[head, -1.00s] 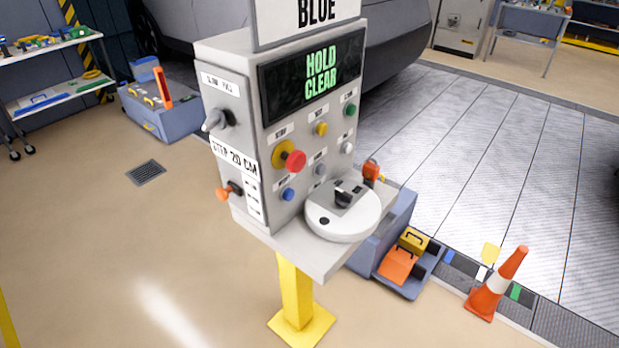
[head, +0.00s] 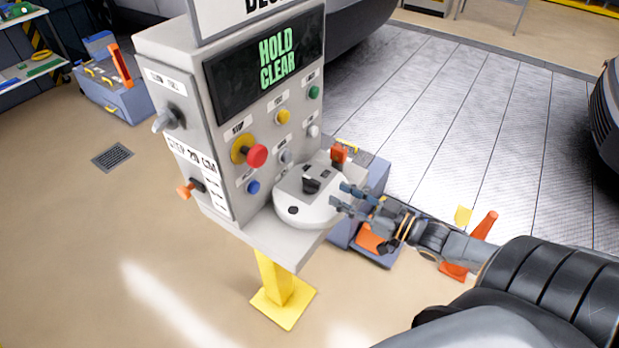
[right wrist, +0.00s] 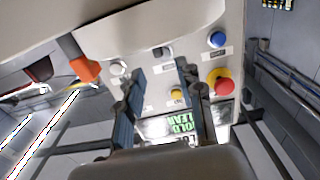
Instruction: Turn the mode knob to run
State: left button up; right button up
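The grey console (head: 225,200) stands on a yellow post, with a screen (head: 265,75) reading "HOLD CLEAR". I cannot read which control is the mode knob. A grey lever knob (head: 168,118) and an orange-tipped knob (head: 190,189) sit on its left side. A black handle (head: 313,181) sits on the white rounded unit (head: 300,210) on the shelf. My right gripper (head: 342,197) is open and empty, just right of that unit; contact is not clear. Its spread fingers (right wrist: 160,70) show in the right wrist view facing the console's buttons. My left gripper is not in view.
The console front has a red mushroom button (head: 257,155) on yellow and several small coloured buttons. An orange-red handle (head: 339,155) rises behind the white unit. An orange cone (head: 483,225) lies partly behind my right arm.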

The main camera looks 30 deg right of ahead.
aim_at(320, 185)
jog(key=p+x, duration=0.1)
jog(key=x, duration=0.8)
jog(key=shift+w+a, duration=0.15)
jog(key=shift+w, duration=0.25)
grip_shut()
